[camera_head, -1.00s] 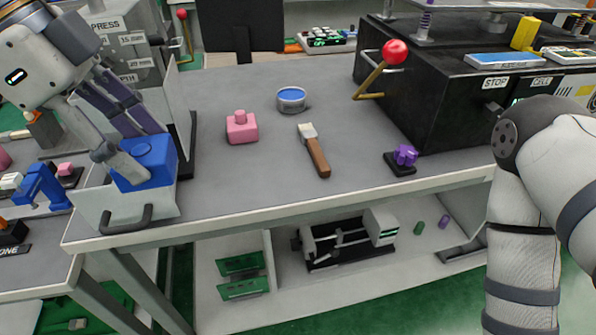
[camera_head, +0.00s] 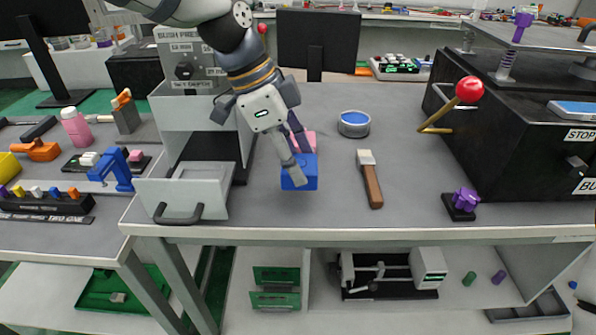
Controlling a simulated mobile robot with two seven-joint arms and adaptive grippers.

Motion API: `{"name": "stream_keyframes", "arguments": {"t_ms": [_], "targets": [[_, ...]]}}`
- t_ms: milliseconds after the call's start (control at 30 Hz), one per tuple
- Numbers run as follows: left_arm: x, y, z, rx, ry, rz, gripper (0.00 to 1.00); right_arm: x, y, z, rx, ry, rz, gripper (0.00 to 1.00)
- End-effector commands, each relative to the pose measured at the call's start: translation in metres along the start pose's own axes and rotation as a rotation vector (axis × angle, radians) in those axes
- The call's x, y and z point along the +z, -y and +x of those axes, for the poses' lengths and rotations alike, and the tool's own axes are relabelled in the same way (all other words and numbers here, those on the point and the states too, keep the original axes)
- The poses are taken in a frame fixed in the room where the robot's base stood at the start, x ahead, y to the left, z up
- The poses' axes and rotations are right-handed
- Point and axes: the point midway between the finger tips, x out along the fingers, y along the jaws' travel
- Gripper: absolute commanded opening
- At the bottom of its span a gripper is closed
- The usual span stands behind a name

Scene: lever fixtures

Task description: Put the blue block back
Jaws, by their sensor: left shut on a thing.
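The blue block (camera_head: 301,181) is at the grey bench, in front of the pink block (camera_head: 309,143). My left gripper (camera_head: 292,166) reaches down from the upper left and is shut on the blue block, with its fingers covering part of it. I cannot tell whether the block touches the bench top or hangs just above it. The pink block is partly hidden behind my gripper. My right gripper is not in view.
A grey pulled-out drawer (camera_head: 184,196) with a dark handle is left of the block. A blue-topped tin (camera_head: 353,124), a wooden-handled brush (camera_head: 370,178) and a purple knob (camera_head: 464,202) are to the right. A red-balled lever (camera_head: 469,90) sticks out from the black machine (camera_head: 530,140).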

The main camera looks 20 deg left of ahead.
Motion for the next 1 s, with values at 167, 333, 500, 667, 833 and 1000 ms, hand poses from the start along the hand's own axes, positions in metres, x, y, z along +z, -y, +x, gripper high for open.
{"name": "stream_keyframes", "arguments": {"t_ms": [167,333,500,667,833,1000], "targets": [[0.007,0.002,0.025,0.001,0.001,0.000,0.07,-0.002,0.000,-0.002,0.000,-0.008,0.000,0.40],[0.010,0.003,0.033,-0.003,-0.001,0.002,0.08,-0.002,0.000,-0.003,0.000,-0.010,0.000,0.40],[0.011,0.003,0.035,-0.001,-0.001,0.001,0.08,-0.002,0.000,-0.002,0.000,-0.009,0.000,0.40],[0.012,0.003,0.036,-0.001,0.000,0.001,0.70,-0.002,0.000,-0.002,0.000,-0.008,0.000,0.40],[0.012,0.003,0.036,0.000,0.000,0.001,0.70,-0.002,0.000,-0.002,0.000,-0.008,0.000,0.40],[0.010,0.003,0.032,-0.002,0.000,0.001,0.70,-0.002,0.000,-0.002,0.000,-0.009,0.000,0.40]]}}
